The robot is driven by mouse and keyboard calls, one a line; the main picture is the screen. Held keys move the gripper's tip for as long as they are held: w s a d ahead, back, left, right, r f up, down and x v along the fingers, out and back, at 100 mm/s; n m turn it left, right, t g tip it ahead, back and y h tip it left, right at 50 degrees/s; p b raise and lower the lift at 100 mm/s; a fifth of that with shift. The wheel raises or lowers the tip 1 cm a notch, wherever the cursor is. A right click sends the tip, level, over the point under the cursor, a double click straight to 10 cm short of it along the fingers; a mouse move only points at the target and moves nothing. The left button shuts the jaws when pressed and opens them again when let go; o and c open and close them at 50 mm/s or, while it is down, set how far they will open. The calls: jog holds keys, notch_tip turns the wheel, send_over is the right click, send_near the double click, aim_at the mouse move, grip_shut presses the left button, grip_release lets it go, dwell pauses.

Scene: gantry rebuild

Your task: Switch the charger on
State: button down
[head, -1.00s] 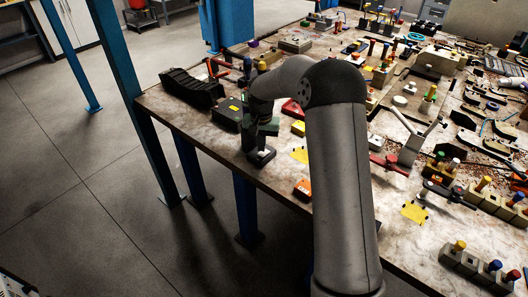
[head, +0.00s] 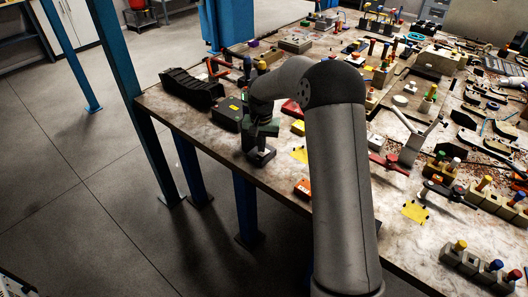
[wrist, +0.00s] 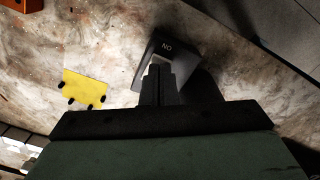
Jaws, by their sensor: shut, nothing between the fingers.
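A small dark grey box (head: 262,157) stands near the front edge of the table, under my gripper. In the wrist view, the grey box (wrist: 181,56) has light lettering that reads "NO" from this side, so "ON" upside down. My gripper (wrist: 158,66) points down at it, with the fingers together and empty. The fingertips overlap a pale part of the box top; I cannot tell whether they touch it. The fingers hide part of the box. A larger dark box (head: 228,113) with a yellow label stands just behind and left. I cannot tell which box is the charger.
Yellow sheets (head: 414,212) lie on the table (head: 375,222). An orange box (head: 302,189) sits right of my gripper. A black ribbed part (head: 190,87) lies at the far left edge. Tools and pegged blocks crowd the right; the front strip has some bare room.

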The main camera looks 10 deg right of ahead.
jog(key=shift+f+b, duration=0.4)
jog(key=shift+f, duration=0.25)
jog(key=shift+r+p, duration=2)
jog(key=shift+r, duration=1.55)
